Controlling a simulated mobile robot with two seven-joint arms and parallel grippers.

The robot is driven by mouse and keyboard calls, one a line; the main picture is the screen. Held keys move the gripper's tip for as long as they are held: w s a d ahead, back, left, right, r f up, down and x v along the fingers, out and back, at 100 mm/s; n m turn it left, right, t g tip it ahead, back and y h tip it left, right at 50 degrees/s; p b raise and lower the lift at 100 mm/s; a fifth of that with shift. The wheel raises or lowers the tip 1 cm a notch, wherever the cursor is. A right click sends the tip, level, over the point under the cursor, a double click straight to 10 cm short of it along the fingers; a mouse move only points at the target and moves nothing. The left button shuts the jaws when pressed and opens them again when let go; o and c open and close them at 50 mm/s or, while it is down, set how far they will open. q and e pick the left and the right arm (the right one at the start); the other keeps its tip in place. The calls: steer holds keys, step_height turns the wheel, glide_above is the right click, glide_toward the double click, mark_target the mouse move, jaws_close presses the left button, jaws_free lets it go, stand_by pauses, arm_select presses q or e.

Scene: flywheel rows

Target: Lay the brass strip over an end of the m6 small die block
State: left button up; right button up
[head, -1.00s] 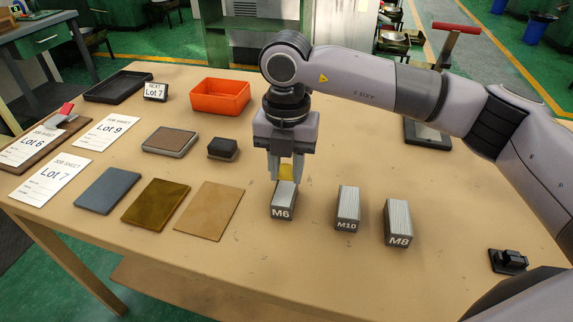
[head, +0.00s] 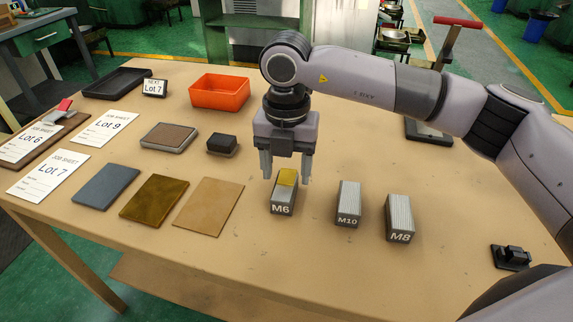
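The M6 small die block (head: 282,207) stands on the table to the left of the M10 and M8 blocks. The brass strip (head: 287,177) lies on top of the M6 block, over its far end. My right gripper (head: 286,178) is open, with its fingers apart on either side of the strip and the block's far end. The fingers look clear of the strip. My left gripper is not in view.
The M10 block (head: 348,205) and M8 block (head: 399,218) stand to the right. Flat plates, including a brown one (head: 154,200), lie to the left. An orange bin (head: 219,92) and a small dark block (head: 222,144) sit behind. The front table area is clear.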

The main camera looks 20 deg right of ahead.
mark_target(287, 179)
step_height(287, 179, up, 7)
steer(key=shift+r, duration=0.1)
stand_by(0.5)
stand_by(0.5)
